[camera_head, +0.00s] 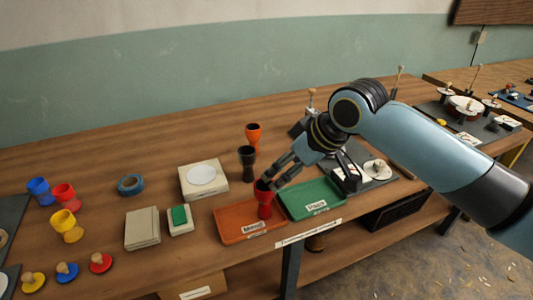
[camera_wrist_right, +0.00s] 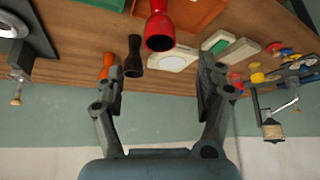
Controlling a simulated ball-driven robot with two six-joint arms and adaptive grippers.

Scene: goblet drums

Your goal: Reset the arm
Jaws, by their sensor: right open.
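My right gripper (camera_head: 277,172) is open and empty, just above and beside the rim of a red goblet drum (camera_head: 264,207). In the right wrist view its two fingers (camera_wrist_right: 160,78) are spread wide, with the red drum (camera_wrist_right: 159,32) beyond the tips and not between them. The red drum stands upright on an orange tray (camera_head: 232,233). A black goblet drum (camera_head: 247,165) and an orange goblet drum (camera_head: 253,134) stand behind it on the table. My left gripper is not in view.
A green tray (camera_head: 313,208) lies right of the orange one. A white scale (camera_head: 203,180), blue tape roll (camera_head: 131,184), grey pads (camera_head: 142,228) and small coloured cups (camera_head: 66,226) are to the left. Dark fixtures stand behind my right arm.

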